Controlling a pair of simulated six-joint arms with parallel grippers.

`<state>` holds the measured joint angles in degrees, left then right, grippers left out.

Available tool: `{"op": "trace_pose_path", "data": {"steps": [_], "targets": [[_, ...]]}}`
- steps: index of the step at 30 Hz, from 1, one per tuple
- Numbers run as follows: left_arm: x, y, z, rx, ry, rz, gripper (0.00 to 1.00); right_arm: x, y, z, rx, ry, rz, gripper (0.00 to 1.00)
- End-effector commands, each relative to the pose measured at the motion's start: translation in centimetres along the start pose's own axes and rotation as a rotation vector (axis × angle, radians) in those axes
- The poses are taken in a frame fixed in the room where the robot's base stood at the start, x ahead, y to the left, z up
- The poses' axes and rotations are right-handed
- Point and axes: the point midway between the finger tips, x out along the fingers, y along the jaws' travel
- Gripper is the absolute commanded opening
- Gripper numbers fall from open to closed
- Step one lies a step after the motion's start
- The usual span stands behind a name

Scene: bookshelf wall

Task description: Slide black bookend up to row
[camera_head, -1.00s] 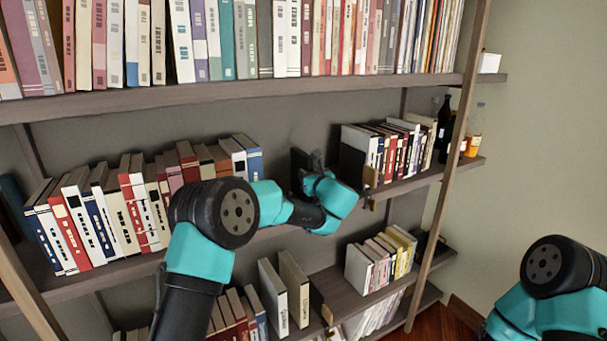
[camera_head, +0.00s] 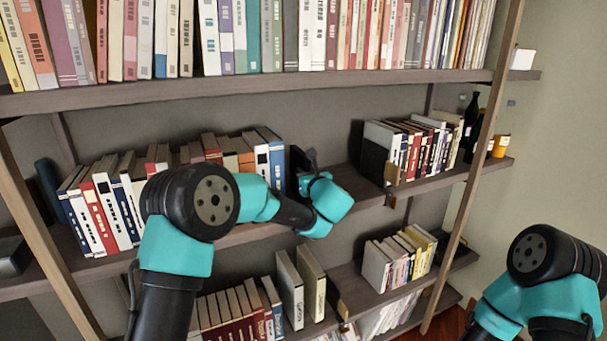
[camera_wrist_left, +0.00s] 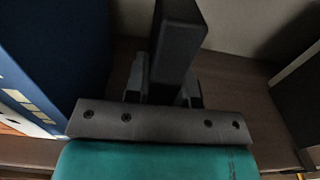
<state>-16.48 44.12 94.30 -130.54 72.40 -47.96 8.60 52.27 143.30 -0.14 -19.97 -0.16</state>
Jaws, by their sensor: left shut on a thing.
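My left gripper (camera_head: 312,180) is shut on a black bookend (camera_head: 298,163) standing upright on the middle shelf, just right of the left book row (camera_head: 190,170). The row ends in a blue book (camera_head: 276,157). In the left wrist view the bookend (camera_wrist_left: 178,45) rises between my gripper's fingers (camera_wrist_left: 163,92), and the blue book (camera_wrist_left: 55,50) stands to the left with a narrow gap between them. My arm hides the front of several books and part of the bookend's base. My right arm shows at lower right, its gripper out of frame.
A second dark bookend (camera_head: 373,160) stands at the left end of another book row (camera_head: 415,145) on the same shelf. Bare shelf (camera_head: 348,183) lies between it and my gripper. Bottles (camera_head: 470,115) stand at the far right. A full shelf of books is above.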

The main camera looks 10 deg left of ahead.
Motion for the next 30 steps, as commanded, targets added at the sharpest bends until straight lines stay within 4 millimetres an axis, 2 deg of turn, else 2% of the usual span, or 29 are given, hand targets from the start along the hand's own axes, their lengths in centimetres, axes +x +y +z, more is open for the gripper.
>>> {"op": "trace_pose_path", "data": {"steps": [9,10,18,30], "targets": [[-0.02,0.07,-0.01,0.000,0.000,0.000,0.00,0.00,0.00,0.00,0.000,0.000,0.000,0.43],[-0.02,0.07,-0.01,0.000,0.000,0.000,0.26,0.00,0.00,0.00,0.000,0.000,0.000,0.43],[-0.04,0.03,0.00,0.000,0.000,-0.001,0.52,0.00,0.00,0.00,0.000,0.000,0.000,0.43],[-0.71,-0.04,-0.01,0.001,0.001,-0.002,0.53,0.00,0.00,0.00,0.000,0.000,0.000,0.43]]}}
